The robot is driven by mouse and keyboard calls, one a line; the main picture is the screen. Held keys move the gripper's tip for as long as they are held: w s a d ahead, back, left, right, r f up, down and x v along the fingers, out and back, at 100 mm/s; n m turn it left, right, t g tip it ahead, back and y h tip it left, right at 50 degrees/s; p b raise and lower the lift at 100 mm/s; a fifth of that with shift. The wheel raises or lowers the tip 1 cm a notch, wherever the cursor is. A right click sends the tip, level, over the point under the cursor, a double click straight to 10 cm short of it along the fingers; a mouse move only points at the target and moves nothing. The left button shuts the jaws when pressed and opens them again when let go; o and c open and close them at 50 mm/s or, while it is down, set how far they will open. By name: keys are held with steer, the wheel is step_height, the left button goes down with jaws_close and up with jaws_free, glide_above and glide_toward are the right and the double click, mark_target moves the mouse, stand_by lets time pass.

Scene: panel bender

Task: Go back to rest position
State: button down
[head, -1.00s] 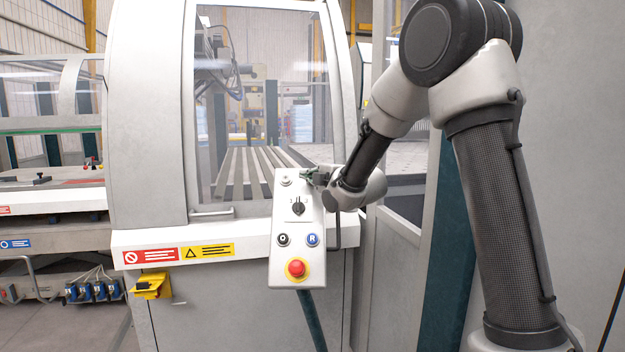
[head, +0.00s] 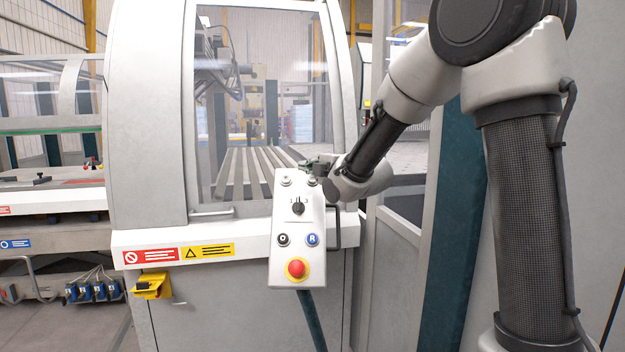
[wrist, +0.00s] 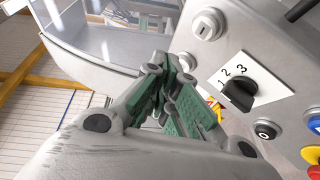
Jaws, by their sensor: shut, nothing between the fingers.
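My gripper (head: 306,165) is at the top edge of the control box in the head view, partly hidden by my own wrist. In the wrist view my gripper (wrist: 165,70) has its green-padded fingers together with nothing between them. The control box (head: 283,265) carries a black rotary selector (head: 298,207), a black O button (head: 283,240), a blue R button (head: 313,240) and a red emergency stop (head: 296,268). In the wrist view the selector (wrist: 240,92) is to the right of the fingers, apart from them.
The machine's windowed guard (head: 150,120) stands behind and left of the box. A black handle (head: 336,228) is at the box's right side. A yellow pedal-like part (head: 152,286) hangs low on the left.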

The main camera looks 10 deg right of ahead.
steer(key=shift+s+r, duration=0.2)
steer(key=shift+s, duration=0.05)
